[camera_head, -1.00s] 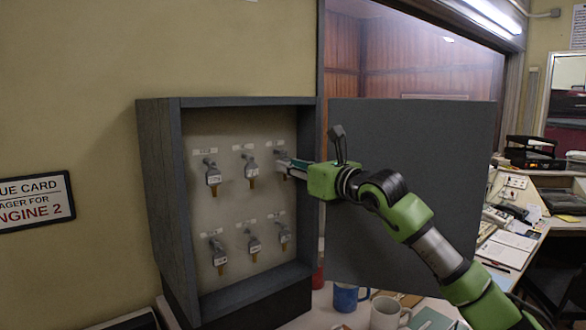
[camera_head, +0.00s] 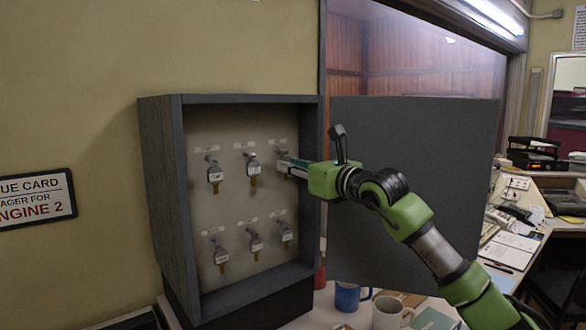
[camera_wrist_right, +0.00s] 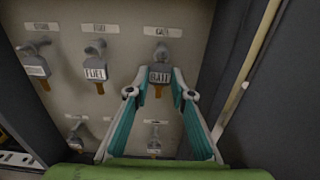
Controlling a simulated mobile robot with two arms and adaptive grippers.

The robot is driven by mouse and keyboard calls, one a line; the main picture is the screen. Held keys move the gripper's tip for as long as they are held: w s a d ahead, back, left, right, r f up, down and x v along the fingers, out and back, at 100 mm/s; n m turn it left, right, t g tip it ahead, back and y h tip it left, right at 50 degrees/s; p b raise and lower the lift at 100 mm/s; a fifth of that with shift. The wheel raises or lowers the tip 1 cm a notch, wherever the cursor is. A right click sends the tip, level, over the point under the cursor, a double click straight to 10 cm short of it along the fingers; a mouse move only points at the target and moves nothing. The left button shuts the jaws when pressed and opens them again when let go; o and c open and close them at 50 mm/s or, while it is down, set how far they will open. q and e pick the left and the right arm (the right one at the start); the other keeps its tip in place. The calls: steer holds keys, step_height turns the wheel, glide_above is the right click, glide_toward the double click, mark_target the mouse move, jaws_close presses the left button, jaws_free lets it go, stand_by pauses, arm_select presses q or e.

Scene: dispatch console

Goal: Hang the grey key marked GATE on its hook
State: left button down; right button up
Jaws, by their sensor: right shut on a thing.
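The grey key marked GATE (camera_wrist_right: 160,75) is between the fingertips of my right gripper (camera_wrist_right: 160,84), which is shut on it. The key is upright, at the upper right hook (camera_wrist_right: 162,52) under the GATE label (camera_wrist_right: 162,32). Its head overlaps the hook in the wrist view, and I cannot tell whether the hook bears it. In the head view my right gripper (camera_head: 286,167) reaches into the key cabinet (camera_head: 157,180) from the right, and its fingers hide most of the key. My left gripper is not in view.
Other keys hang in two rows, including one marked FUEL (camera_wrist_right: 95,71) just left of the gripper. The cabinet's open door (camera_head: 440,140) stands behind my right arm. Below are a blue mug (camera_head: 347,297) and a pale mug (camera_head: 390,313).

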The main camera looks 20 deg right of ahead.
steer(key=o, duration=1.1)
steer(key=shift+c, duration=0.2)
steer(key=b+v, duration=0.4)
steer(key=v, duration=0.2)
steer(key=shift+b, duration=0.3)
steer(key=shift+s, duration=0.1)
